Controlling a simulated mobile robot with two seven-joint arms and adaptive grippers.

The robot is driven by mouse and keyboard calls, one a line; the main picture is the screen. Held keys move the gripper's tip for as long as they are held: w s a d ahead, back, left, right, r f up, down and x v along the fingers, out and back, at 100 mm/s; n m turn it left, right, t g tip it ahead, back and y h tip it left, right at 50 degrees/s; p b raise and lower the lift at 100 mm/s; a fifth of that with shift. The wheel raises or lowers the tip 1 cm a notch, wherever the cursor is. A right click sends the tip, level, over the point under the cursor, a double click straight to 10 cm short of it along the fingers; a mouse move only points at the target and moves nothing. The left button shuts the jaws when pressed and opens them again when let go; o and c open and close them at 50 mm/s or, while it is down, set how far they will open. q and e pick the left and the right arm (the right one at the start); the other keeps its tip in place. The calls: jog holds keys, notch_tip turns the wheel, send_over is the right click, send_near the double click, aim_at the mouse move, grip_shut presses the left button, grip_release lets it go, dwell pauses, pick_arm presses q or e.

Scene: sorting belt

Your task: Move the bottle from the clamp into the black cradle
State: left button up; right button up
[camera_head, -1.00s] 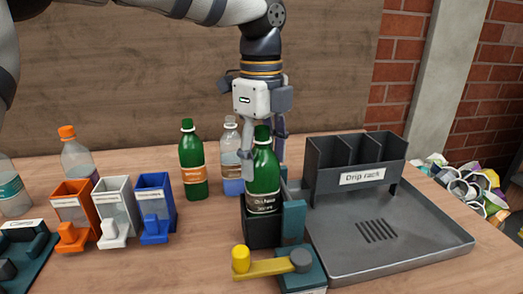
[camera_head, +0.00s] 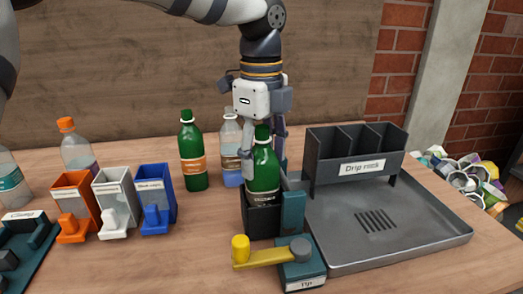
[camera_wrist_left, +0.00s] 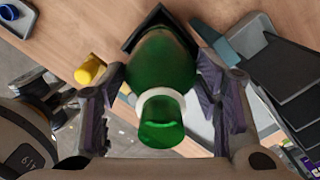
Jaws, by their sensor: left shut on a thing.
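A green bottle (camera_head: 264,168) stands upright with its lower part inside the black cradle (camera_head: 262,222); the cradle wall hides most of its label. My left gripper (camera_head: 265,160) comes down from above and is shut on this bottle, a finger on each side. In the left wrist view the green bottle (camera_wrist_left: 160,75) sits between the fingers, with the dark cradle edge (camera_wrist_left: 150,25) beyond it. The teal clamp (camera_head: 30,240) is at the far left and looks empty, though it is partly cut off.
A yellow lever (camera_head: 265,257) and a teal block (camera_head: 292,212) adjoin the cradle. A grey drip rack tray (camera_head: 420,235) stands on the right. Another green bottle (camera_head: 193,150) and a clear bottle (camera_head: 231,150) stand behind. Orange, white and blue bins (camera_head: 156,195) are on the left.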

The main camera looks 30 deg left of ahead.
pick_arm(q)
jog(key=o, duration=1.7)
notch_tip(320, 180, up, 12)
jog(key=shift+s, duration=0.1)
